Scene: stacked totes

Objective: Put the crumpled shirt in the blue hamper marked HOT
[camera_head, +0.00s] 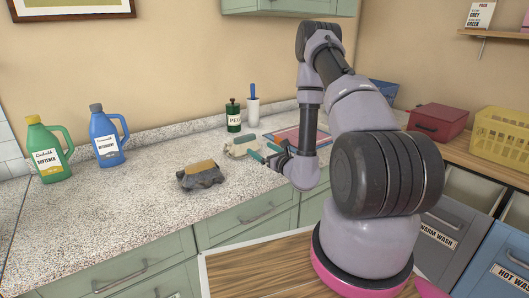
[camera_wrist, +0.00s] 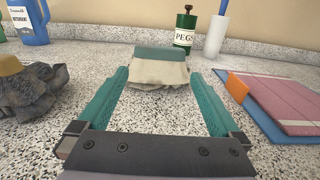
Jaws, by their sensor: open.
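Two crumpled cloth bundles lie on the speckled counter. The cream one with a teal band (camera_head: 241,146) is in front of my gripper; it also shows in the wrist view (camera_wrist: 160,73). The dark grey one with a mustard top (camera_head: 201,177) lies nearer the front, at the left edge of the wrist view (camera_wrist: 32,90). My gripper (camera_head: 265,152) is open and low over the counter, its teal fingers pointing at the cream bundle, one toward each side. Whether they touch it I cannot tell. The blue hamper labelled HOT WA... (camera_head: 503,245) is at the lower right, partly cut off.
A grey hamper marked WARM WASH (camera_head: 455,213) stands beside the blue one. A pink-and-blue flat item (camera_wrist: 285,103) lies right of my gripper. Green (camera_head: 46,155) and blue (camera_head: 104,140) jugs stand left.

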